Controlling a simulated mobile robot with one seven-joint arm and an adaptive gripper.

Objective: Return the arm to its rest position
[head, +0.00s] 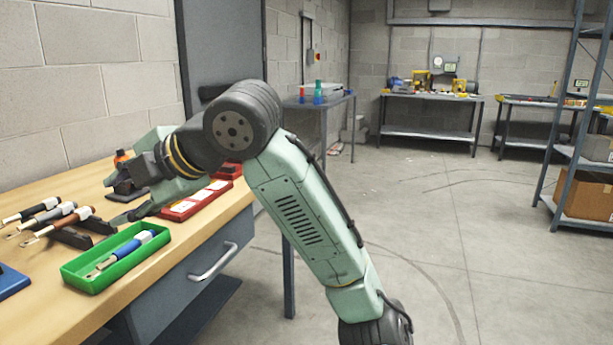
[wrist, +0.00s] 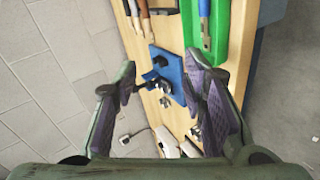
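My pale green arm reaches out from the lower middle of the head view over the wooden workbench (head: 215,220). My gripper (head: 124,182) is above the bench top, behind the green tray as seen from the head. In the wrist view my gripper (wrist: 160,88) has its two fingers spread wide, with nothing held between them. Past the fingers lies a blue plate (wrist: 176,66) with small dark parts on it, on the bench below.
A green tray (head: 72,274) holds a blue-handled tool (head: 128,247). Several tools rest in a dark rack (head: 72,239) at left. Red trays (head: 183,210) lie beneath my arm. A block wall (head: 80,90) backs the bench. The floor (head: 440,240) at right is open.

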